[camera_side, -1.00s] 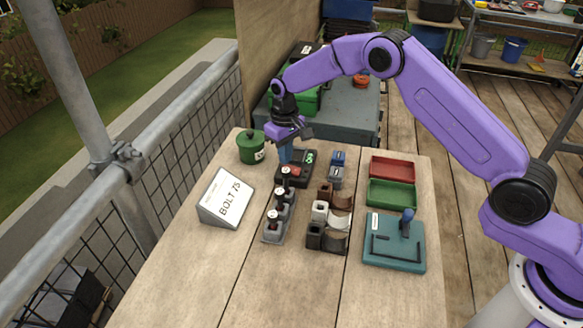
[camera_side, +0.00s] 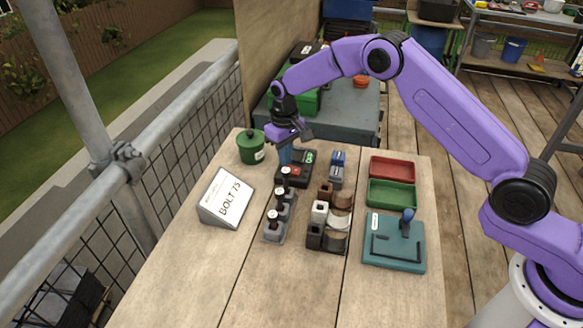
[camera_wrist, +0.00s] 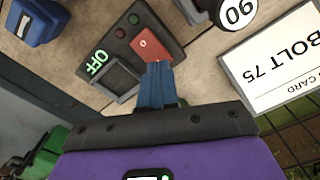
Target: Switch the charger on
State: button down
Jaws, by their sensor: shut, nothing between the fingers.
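The charger (camera_side: 300,181) is a dark box on the wooden table; it also shows in the wrist view (camera_wrist: 174,42). My gripper (camera_side: 285,160) points down over the charger's left part. In the wrist view its blue fingers (camera_wrist: 158,68) are shut together with nothing between them, their tips at the edge of the red switch. I cannot tell whether they touch it.
A green pot (camera_side: 251,149) and a BOLT 75 card stand (camera_side: 227,199) are to the left.

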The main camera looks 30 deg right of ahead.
jog(key=shift+f, duration=0.9)
dwell(0.5)
jog(key=shift+r, duration=3.5)
jog(key=shift+s+r, duration=0.1)
